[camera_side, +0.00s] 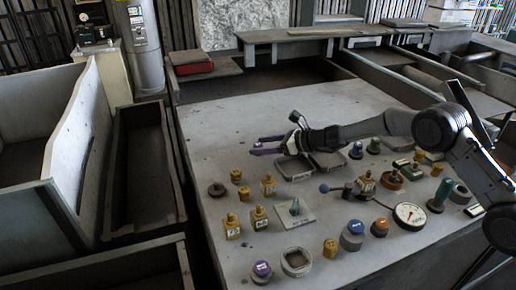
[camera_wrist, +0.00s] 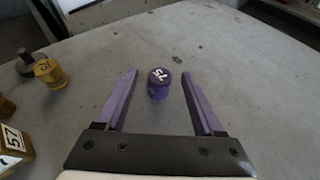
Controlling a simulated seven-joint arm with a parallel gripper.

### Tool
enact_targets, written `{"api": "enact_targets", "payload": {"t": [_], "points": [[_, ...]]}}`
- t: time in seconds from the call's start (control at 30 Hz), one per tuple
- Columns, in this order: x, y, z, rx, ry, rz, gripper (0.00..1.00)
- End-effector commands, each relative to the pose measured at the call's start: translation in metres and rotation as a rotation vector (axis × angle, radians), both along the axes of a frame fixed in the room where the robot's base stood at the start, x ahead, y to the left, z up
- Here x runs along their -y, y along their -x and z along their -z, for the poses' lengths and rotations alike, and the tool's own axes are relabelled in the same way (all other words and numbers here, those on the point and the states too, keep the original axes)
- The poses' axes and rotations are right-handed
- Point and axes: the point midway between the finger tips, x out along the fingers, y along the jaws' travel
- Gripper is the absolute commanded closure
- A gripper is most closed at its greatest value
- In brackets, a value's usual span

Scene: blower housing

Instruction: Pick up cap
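A small purple cap (camera_wrist: 158,88) with a dark top and pale number marks stands upright on the grey table in the wrist view. My gripper (camera_wrist: 160,74) is open, with one purple finger on each side of the cap. The cap appears between the fingertips, with a visible gap on both sides and no contact. In the side view my gripper (camera_side: 262,145) reaches left, low over the far part of the table. The cap is hard to make out there among the purple fingers. How high the fingers are above the table is unclear.
Yellow numbered parts (camera_wrist: 49,72) stand left of the gripper. In the side view, a grey tray (camera_side: 296,170) lies below the arm, and a dial gauge (camera_side: 409,215) and a purple-topped part (camera_side: 262,269) stand nearer.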

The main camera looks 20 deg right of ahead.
Motion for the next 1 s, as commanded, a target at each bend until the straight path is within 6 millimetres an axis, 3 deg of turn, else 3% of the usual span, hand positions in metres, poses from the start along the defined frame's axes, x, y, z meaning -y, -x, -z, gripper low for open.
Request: {"api": "enact_targets", "payload": {"t": [0.03,0.37,0.77,1.0], "points": [[0.0,0.0,0.0,0.0,0.0,0.0,0.41],[0.0,0.0,0.0,0.0,0.0,0.0,1.0],[0.0,0.0,-0.003,0.001,0.0,0.0,1.0],[0.0,0.0,-0.026,0.005,0.001,-0.001,1.0]]}}
